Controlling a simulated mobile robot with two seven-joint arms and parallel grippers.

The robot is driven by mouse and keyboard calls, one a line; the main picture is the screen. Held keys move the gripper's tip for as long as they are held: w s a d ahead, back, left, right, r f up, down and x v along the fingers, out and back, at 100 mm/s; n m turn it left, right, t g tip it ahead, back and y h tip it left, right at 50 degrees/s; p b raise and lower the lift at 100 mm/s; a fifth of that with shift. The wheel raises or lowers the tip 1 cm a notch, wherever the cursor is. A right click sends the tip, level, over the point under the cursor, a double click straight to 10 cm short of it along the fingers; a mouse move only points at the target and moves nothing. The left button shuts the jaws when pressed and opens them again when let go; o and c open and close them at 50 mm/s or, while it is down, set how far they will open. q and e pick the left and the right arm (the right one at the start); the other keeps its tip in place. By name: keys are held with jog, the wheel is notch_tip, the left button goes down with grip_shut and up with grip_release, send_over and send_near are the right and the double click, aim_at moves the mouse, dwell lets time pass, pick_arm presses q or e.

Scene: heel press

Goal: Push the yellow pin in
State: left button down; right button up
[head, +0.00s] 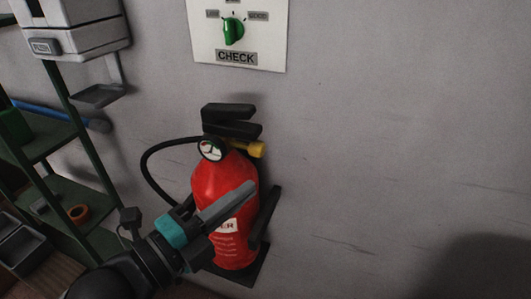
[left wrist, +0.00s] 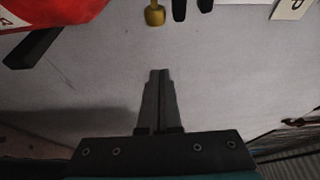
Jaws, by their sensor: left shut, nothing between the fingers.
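The yellow pin (head: 256,149) sticks out to the right from the neck of the red fire extinguisher (head: 226,178), just below its black handle (head: 232,122). In the left wrist view the pin (left wrist: 155,16) shows at the top edge, beyond the fingertips and apart from them. My left gripper (head: 250,188) is shut and empty. In the head view it lies in front of the extinguisher body, below the pin, and hides part of the label. In the left wrist view its fingers (left wrist: 160,72) point up toward the pin. My right gripper is in neither view.
A dial panel marked CHECK (head: 236,57) with a green knob (head: 233,31) is on the wall above. A black hose (head: 148,168) loops left of the extinguisher. A green shelf (head: 63,148) stands at left. The wall (head: 400,130) to the right is clear.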

aim_at(249, 151)
pick_arm(q)
jog(key=w+d, duration=0.2)
jog(key=w, duration=0.7)
jog(key=shift+d, duration=0.3)
dwell(0.3)
jog(key=shift+w, duration=0.1)
jog(key=shift+w+a+p, duration=0.2)
jog(key=shift+w+a, duration=0.05)
jog(key=shift+a, duration=0.55)
jog(key=shift+w+a+p, duration=0.2)
jog(key=shift+w+a, duration=0.05)
jog(key=shift+a, duration=0.55)
jog(key=shift+a, duration=0.1)
